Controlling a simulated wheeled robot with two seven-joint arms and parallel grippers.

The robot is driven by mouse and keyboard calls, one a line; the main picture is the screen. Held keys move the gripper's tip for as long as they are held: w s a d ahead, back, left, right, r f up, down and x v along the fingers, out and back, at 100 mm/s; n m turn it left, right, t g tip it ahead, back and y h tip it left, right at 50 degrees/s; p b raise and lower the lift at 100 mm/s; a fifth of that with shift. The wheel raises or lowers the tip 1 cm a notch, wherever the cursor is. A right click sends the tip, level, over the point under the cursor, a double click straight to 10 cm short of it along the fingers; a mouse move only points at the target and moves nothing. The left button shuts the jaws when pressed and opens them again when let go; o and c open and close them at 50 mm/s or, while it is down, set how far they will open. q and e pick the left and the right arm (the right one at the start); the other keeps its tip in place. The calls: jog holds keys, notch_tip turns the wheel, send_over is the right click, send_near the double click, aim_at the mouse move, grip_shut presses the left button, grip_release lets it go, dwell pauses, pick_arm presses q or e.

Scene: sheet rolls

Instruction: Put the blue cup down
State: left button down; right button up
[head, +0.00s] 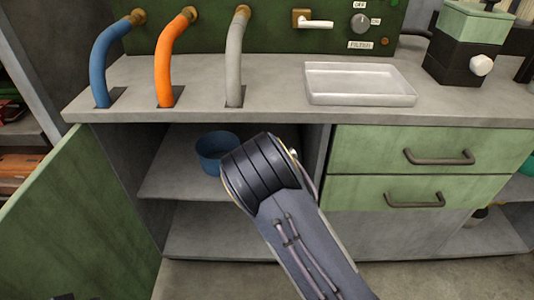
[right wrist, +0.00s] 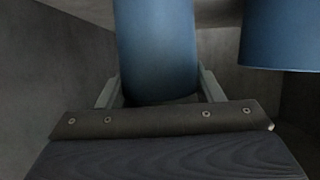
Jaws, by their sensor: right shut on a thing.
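In the right wrist view, my right gripper (right wrist: 159,88) is shut on a blue cup (right wrist: 157,45), with one finger on each side of it. A second blue thing (right wrist: 281,35) hangs into the upper right of that view, apart from the held cup. In the head view, a blue round vessel (head: 211,153) shows at the open shelf, partly behind my right arm. I cannot tell which of the two blue things it is. My right gripper is hidden behind the arm there. My left gripper is not in view.
The open cupboard has an upper shelf (head: 165,178) and a lower shelf (head: 200,238). A green door (head: 75,205) stands open at left, and green drawers (head: 415,150) close off the right. Above, the grey counter (head: 275,100) carries a white tray (head: 360,98) and hoses.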

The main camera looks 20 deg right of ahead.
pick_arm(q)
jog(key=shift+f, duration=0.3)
pick_arm(e)
jog(key=shift+f, duration=0.6)
jog(key=shift+f, duration=0.15)
jog(key=o, duration=1.1)
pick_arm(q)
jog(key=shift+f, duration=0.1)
pick_arm(e)
jog(key=shift+o, duration=0.2)
